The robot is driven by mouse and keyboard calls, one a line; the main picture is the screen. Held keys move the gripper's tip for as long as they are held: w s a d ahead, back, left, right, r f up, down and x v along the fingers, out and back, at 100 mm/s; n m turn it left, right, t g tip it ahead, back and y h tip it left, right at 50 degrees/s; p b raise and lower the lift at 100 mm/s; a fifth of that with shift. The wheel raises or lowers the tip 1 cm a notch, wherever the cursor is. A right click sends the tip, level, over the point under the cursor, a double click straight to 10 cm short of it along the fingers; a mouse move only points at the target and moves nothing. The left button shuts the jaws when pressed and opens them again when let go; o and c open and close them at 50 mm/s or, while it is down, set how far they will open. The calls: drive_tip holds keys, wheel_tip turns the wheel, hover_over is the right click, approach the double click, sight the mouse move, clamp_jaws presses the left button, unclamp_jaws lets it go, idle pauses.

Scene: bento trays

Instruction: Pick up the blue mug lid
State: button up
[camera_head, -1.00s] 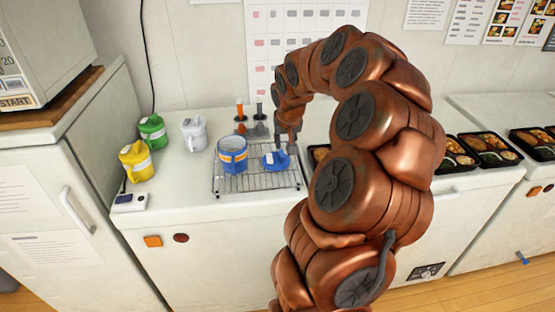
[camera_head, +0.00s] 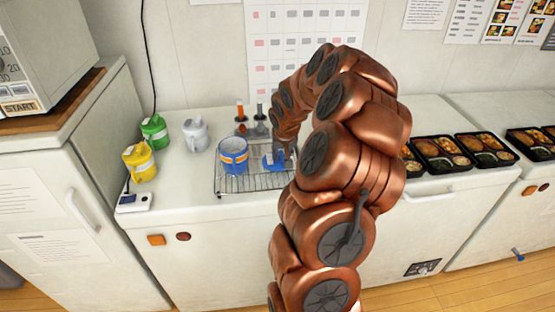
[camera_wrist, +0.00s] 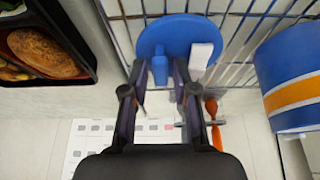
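The blue mug lid (camera_head: 272,163) lies on the wire rack, right of the blue mug (camera_head: 233,155) with its orange band. In the wrist view the lid (camera_wrist: 178,28) is a blue disc with a blue upright knob and a white tab. My gripper (camera_wrist: 160,68) is at the lid, with its two fingers apart on either side of the blue knob. Gaps seem to show between the fingers and the knob. In the head view my arm partly hides the gripper and the lid's right side. Part of the mug (camera_wrist: 293,75) shows at the right of the wrist view.
The wire rack (camera_head: 228,188) stands on the white counter. Orange and dark-handled items stand behind the rack. Bento trays (camera_head: 437,170) line the counter to the right.

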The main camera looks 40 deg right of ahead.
clamp_jaws()
idle(0.4)
